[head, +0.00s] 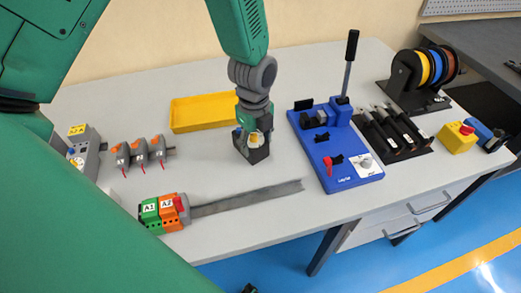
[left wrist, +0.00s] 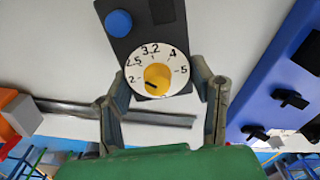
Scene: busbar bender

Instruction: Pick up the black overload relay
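The black overload relay (head: 257,151) stands on the table near the middle in the head view, partly hidden by my left gripper. In the left wrist view the relay (left wrist: 124,35) shows its black face with a blue button and a white dial with a yellow knob. My left gripper (head: 252,132) points down over it. In the left wrist view the fingers of the left gripper (left wrist: 161,70) are spread, one on each side of the relay, which sits turned between them. Whether the fingertips touch its sides is hard to tell. My right gripper is not in view.
A yellow tray (head: 205,113) lies behind left. A metal rail (head: 245,199) with green and orange blocks (head: 158,214) lies in front. A blue bender (head: 335,160) with an upright lever stands right. Grey devices (head: 140,151) stand left. Bare tabletop surrounds the relay.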

